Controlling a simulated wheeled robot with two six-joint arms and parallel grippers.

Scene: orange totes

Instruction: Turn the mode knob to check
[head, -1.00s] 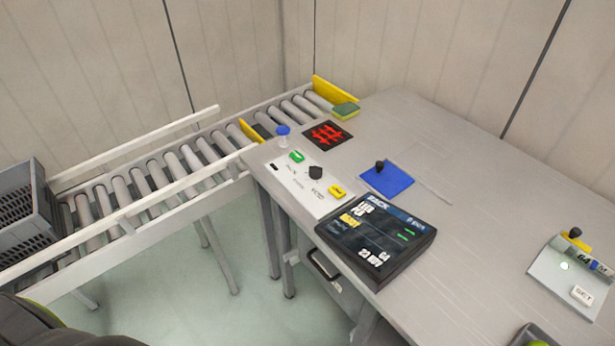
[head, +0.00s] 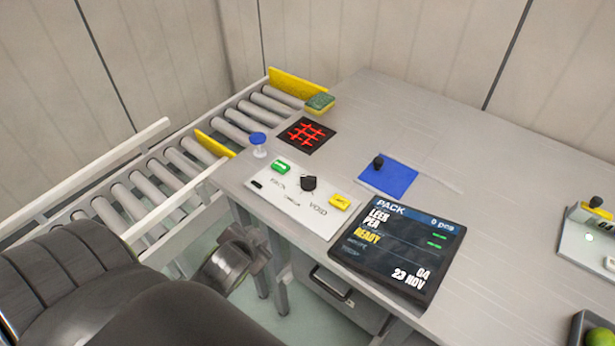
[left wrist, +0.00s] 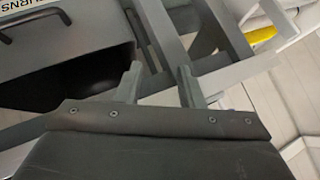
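The mode knob (head: 309,183) is a small black knob on a white control panel (head: 318,223) at the table's near left edge. Small labels are printed around it; I can read VOID at its lower right, and the others are too small to read surely. I cannot tell which label the knob points to. My left arm comes in from the lower left in the head view, its wrist end beside and below the panel edge, apart from the knob. In the left wrist view my left gripper (left wrist: 160,85) has its fingers apart with nothing between them. My right gripper is not in view.
A green button (head: 281,167) and a yellow button (head: 340,202) flank the knob. A blue-topped stamp (head: 258,144) stands behind the panel. A black PACK screen (head: 397,245) lies to the right, and a blue pad (head: 390,178) behind it. A roller conveyor (head: 150,185) runs at left.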

